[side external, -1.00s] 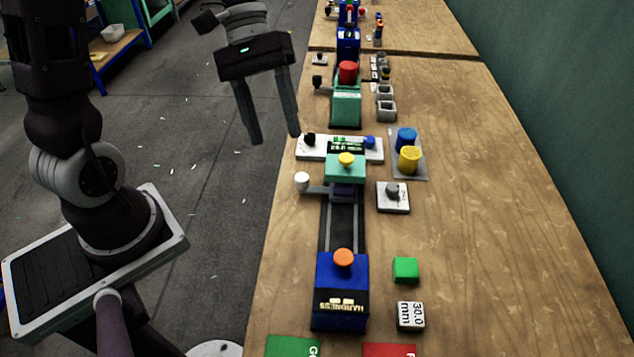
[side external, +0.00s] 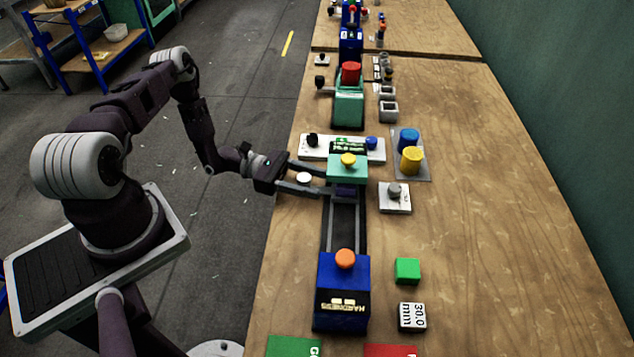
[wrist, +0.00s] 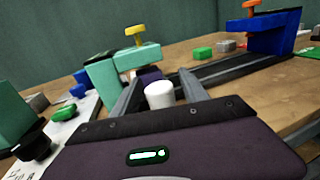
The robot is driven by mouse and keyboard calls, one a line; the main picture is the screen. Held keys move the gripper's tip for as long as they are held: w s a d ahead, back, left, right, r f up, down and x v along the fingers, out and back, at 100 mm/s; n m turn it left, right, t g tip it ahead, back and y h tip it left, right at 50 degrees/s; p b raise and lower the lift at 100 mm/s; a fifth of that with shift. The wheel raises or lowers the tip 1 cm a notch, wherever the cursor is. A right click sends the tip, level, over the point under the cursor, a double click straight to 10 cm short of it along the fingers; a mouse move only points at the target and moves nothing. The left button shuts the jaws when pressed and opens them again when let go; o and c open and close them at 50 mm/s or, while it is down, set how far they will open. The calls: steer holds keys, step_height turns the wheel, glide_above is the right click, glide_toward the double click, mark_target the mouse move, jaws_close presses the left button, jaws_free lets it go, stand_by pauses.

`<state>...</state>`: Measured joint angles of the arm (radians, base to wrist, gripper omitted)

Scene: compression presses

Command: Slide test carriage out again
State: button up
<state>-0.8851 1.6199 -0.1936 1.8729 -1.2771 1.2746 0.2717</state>
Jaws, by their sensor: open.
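The test carriage (side external: 345,191) is a dark purple block at the far end of two dark rails (side external: 328,225), partly under the teal press head (side external: 347,170) with its yellow knob. It also shows in the wrist view (wrist: 149,75), mostly hidden. A white knob (side external: 304,178) stands on the carriage's left side; in the wrist view this white knob (wrist: 160,95) sits between my fingers. My gripper (side external: 320,180) is open, low over the bench, with one finger on each side of the knob. I see gaps beside the knob in the wrist view (wrist: 158,84).
A blue block (side external: 342,290) with an orange knob stands at the near end of the rails. A white panel (side external: 322,148) lies behind the press head. A grey-knobbed plate (side external: 394,198) and a tray with blue and yellow cylinders (side external: 425,160) are to the right. The rails between are clear.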

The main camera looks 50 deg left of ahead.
steer(key=shift+w+d, duration=0.3)
steer(key=shift+d, duration=0.25)
jaws_close()
stand_by(1.0)
